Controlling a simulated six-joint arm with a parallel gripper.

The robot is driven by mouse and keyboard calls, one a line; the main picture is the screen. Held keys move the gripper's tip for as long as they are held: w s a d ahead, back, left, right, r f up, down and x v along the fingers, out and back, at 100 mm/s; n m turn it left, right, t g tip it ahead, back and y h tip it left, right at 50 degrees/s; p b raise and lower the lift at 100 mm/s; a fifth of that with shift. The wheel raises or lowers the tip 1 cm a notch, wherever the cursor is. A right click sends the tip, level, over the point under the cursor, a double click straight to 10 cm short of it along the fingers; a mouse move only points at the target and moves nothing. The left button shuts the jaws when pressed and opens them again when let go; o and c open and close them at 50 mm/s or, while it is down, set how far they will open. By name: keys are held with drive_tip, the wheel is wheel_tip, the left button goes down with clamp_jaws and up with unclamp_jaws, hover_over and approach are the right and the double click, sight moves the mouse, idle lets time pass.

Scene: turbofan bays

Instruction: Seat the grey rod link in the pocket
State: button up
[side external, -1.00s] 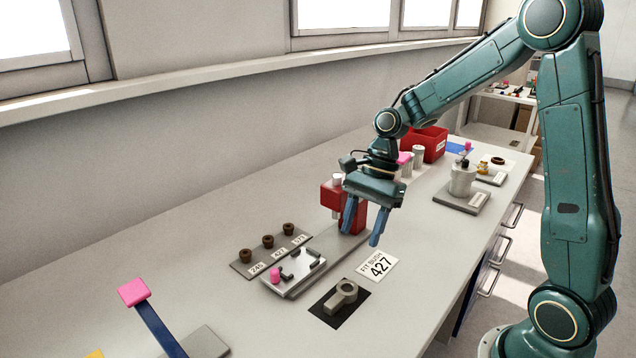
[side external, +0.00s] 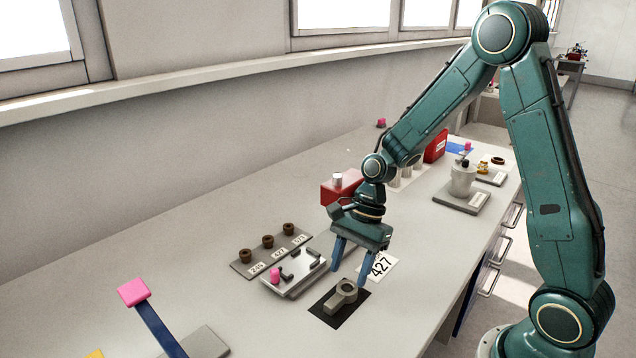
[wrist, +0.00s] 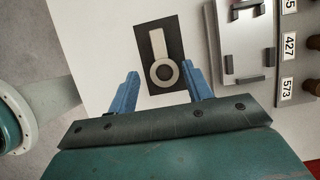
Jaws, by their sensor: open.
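The grey rod link (side external: 342,296) lies flat on a black mat (side external: 325,314) on the bench, its ring end toward my gripper. In the wrist view the rod link (wrist: 160,56) shows just ahead of the jaws, its ring between their lines. My gripper (side external: 350,269) is open and empty above the ring end; in the wrist view its blue fingers (wrist: 163,86) stand apart. The light metal fixture plate (side external: 292,270) with dark raised blocks and a pink knob is left of the mat; it also shows in the wrist view (wrist: 245,45). Which part is the pocket is unclear.
A strip (side external: 240,267) holds brown bushes with labels 245, 427 and 573. A red press (side external: 328,192) stands behind. A pink-topped blue lever (side external: 150,318) stands at front left. Bench around the mat's front is clear.

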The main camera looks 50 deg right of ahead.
sight(341, 293)
drive_tip(key=shift+f, duration=0.15)
drive_tip(key=shift+x, duration=2.45)
drive_tip(key=shift+w, duration=0.1)
clamp_jaws()
wheel_tip(341, 293, up, 10)
